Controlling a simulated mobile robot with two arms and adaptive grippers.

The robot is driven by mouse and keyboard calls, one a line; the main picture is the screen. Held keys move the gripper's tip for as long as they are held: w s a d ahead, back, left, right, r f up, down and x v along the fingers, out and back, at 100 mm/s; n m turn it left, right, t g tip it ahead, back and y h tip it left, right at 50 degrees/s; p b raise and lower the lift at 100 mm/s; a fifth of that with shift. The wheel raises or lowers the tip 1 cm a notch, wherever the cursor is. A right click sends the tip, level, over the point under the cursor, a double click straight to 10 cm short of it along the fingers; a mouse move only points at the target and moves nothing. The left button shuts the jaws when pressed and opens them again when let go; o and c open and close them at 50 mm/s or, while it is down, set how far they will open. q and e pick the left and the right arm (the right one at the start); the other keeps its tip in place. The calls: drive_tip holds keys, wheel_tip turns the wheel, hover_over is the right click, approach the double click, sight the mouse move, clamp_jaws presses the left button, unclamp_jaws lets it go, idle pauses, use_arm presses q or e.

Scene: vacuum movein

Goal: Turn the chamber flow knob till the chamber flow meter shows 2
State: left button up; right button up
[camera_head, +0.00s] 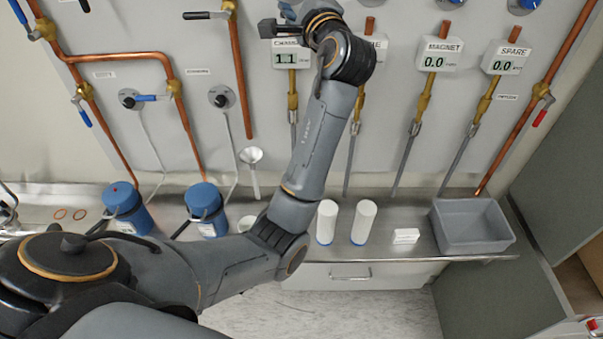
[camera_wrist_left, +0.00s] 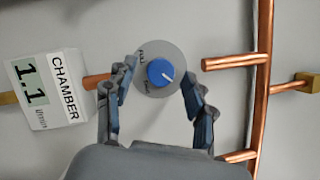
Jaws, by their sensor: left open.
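The chamber flow meter (camera_head: 290,54) is a white box on the wall panel and reads 1.1 in the head view; it also shows, turned on its side, in the left wrist view (camera_wrist_left: 45,88). The chamber flow knob (camera_wrist_left: 160,72) is a blue round knob with a white pointer line on a grey dial plate. My left gripper (camera_wrist_left: 163,93) is open, with one finger on each side of the knob and gaps between. In the head view my left gripper (camera_head: 288,20) is at the top edge, mostly hidden behind its wrist. My right gripper is not in view.
The magnet meter (camera_head: 436,54) and the spare meter (camera_head: 506,57) both read 0.0. Copper pipes (camera_wrist_left: 262,80) run beside the knob. White cylinders (camera_head: 364,222) and a grey bin (camera_head: 470,228) stand on the shelf below.

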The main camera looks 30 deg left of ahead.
use_arm(q)
drive_tip(key=s+d+f+m+t+h+b, duration=0.2)
drive_tip(key=s+d+f+m+t+b, duration=0.4)
drive_tip(key=s+m, duration=0.65)
wheel_tip(320, 180, down, 27)
drive_tip(key=d+n+g+h+p, duration=0.1)
drive_tip(key=d+n+g+h, duration=0.1)
drive_tip(key=n+g+h, duration=0.3)
drive_tip(key=w+n+h, duration=0.1)
drive_tip(key=n+h, duration=0.1)
drive_tip(key=shift+d+f+g+h, duration=0.2)
drive_tip(key=shift+d+g+h, duration=0.1)
drive_tip(key=shift+d+h, duration=0.1)
drive_tip(key=shift+n, duration=0.25)
drive_tip(key=shift+s, duration=0.1)
